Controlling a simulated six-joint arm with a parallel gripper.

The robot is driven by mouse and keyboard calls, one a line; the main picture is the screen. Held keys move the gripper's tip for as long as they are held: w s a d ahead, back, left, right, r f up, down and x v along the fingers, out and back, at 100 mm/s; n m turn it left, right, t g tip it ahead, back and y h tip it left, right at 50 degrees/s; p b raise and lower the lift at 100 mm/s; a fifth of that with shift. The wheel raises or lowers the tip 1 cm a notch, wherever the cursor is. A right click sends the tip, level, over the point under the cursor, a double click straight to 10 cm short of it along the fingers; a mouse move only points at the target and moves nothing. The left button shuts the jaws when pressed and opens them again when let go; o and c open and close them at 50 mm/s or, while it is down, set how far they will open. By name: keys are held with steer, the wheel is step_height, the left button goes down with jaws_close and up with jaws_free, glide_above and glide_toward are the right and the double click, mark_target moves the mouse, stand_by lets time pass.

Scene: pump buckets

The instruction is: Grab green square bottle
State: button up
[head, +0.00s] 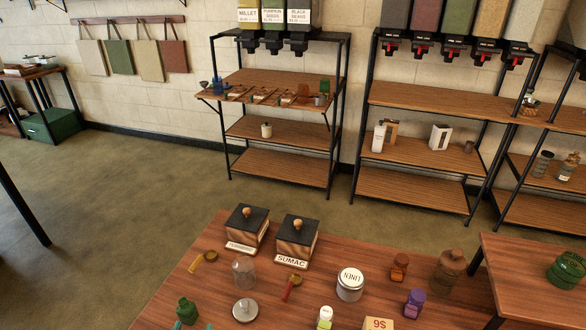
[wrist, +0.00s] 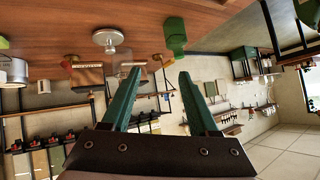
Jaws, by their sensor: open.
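A green square bottle (head: 186,311) with a narrower neck stands on the wooden table near its front left corner in the head view. In the wrist view, where the scene looks upside down, the green bottle (wrist: 175,36) is ahead of my fingertips, nearer the right finger. My gripper (wrist: 159,72) has two teal fingers spread apart with nothing between them. It is apart from the bottle. Small teal tips at the bottom edge of the head view, beside the bottle, seem to be my fingers; the rest is out of frame.
Wooden boxes (head: 297,243), a red-brown scoop (head: 291,287) and a white-lidded canister (head: 350,284) are farther back.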

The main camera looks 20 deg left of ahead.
mark_target(183, 305)
steer(key=s+a+f+n+t, duration=0.2)
steer(key=s+n+t, duration=0.1)
steer(key=s, duration=0.2)
steer(key=shift+y, duration=0.5)
steer(key=x, duration=1)
steer(key=r+x, duration=0.1)
steer(key=x, duration=0.4)
steer(key=shift+w+a+f, duration=0.15)
steer(key=shift+w+a, duration=0.1)
steer(key=shift+w, duration=0.1)
jaws_close()
